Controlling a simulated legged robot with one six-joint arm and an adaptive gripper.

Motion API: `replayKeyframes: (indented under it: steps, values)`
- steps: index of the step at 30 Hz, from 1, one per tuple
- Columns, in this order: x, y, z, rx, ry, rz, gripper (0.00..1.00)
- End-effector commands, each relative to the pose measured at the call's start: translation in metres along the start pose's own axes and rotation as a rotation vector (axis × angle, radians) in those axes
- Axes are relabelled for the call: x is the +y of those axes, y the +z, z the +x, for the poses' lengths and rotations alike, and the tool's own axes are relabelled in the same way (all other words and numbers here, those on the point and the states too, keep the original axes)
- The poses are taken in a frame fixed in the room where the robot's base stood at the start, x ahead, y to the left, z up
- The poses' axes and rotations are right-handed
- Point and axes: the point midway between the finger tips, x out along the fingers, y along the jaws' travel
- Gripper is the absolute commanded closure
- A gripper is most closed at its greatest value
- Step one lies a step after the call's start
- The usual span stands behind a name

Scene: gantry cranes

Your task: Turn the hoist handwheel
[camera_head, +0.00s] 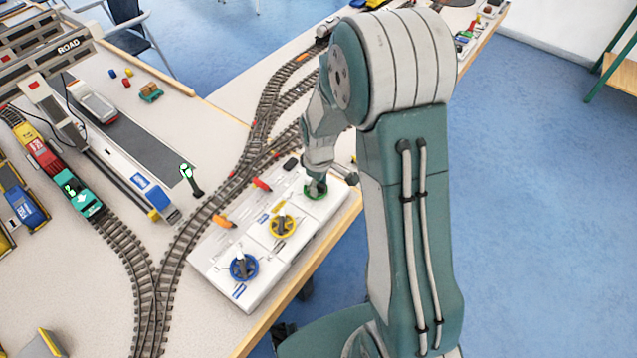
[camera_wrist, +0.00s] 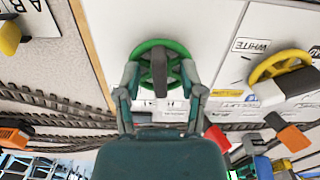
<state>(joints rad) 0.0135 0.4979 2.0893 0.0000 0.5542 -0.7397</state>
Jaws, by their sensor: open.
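A white control panel (camera_head: 215,256) on the table carries three handwheels: blue (camera_head: 244,267), yellow (camera_head: 282,226) and green (camera_head: 315,191). I cannot read which one is labelled hoist. My gripper (camera_head: 317,182) is down at the green wheel at the panel's far end and partly hides it. In the wrist view, the open fingers of my gripper (camera_wrist: 160,72) stand on either side of the green wheel (camera_wrist: 152,48), with its grey crossbar between them. Whether the fingertips touch the rim is not clear. The yellow wheel (camera_wrist: 262,68) is to the right there.
Orange (camera_head: 224,221) and red (camera_head: 262,184) levers stand along the panel's track-side edge. Model railway track (camera_head: 180,245) curves close by. The table edge runs along the panel's right side.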

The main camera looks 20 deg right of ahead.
Motion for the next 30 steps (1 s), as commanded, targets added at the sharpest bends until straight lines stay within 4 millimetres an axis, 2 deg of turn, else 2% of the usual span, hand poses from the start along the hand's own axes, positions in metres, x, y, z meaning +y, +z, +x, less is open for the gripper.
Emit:
replayKeyframes:
  steps: [1,4,5,20,30]
  values:
    - [0.0001,-0.0001,-0.0002,0.0,0.0,0.0,0.49]
    - [0.0001,-0.0001,-0.0003,0.0,0.0,0.0,0.93]
    - [0.0001,-0.0001,-0.0003,0.0,0.0,0.0,1.0]
    - [0.0009,-0.0003,0.0003,0.0,0.0,-0.052,1.0]
    - [0.0032,-0.0007,0.0005,0.0,0.0,-0.29,1.0]
